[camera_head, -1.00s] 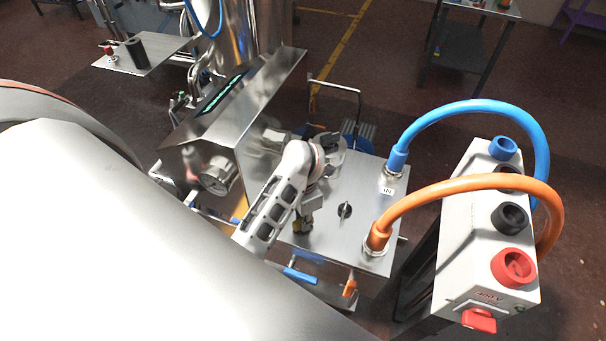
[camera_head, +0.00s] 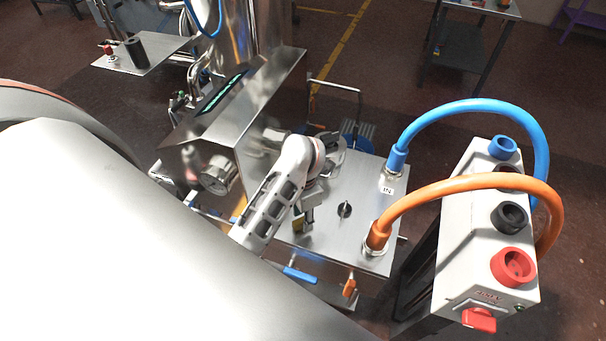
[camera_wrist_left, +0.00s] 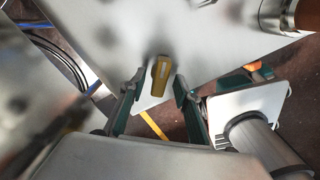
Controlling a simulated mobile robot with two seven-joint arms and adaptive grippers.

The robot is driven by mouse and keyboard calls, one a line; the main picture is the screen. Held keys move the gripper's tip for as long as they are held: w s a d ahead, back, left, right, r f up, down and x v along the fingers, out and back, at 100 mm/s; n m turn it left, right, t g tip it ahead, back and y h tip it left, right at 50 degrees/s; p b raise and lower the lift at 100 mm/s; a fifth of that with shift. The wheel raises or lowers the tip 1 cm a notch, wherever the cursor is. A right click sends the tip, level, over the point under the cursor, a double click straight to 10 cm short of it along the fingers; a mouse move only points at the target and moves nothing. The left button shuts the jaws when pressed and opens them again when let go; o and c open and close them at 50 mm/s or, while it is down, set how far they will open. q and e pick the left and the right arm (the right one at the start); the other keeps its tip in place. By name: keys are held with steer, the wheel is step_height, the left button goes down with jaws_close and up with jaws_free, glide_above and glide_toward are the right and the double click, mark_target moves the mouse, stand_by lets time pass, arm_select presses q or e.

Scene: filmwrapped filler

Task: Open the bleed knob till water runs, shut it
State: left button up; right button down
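A small yellow knob (camera_wrist_left: 160,75) shows between the finger ends of my left gripper in the left wrist view. In the head view it is mostly hidden, with a bit of yellow (camera_head: 297,226) beside the fingers. My left gripper (camera_head: 305,220) points down over the left part of a steel box top (camera_head: 330,245). Its two fingers stand apart on either side of the knob, and I see no clear contact. A black knob (camera_head: 345,209) stands on the box top to the right of the gripper. No running water is visible. My right gripper is not in view.
A pressure gauge (camera_head: 216,178) is at the left. A blue lever (camera_head: 300,275) and an orange lever (camera_head: 349,288) sit at the front edge.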

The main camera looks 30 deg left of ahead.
mark_target(303, 218)
arm_select(q)
step_height(303, 218, up, 5)
steer(key=shift+w+a+r, duration=0.1)
steer(key=shift+r, duration=0.5)
stand_by(0.4)
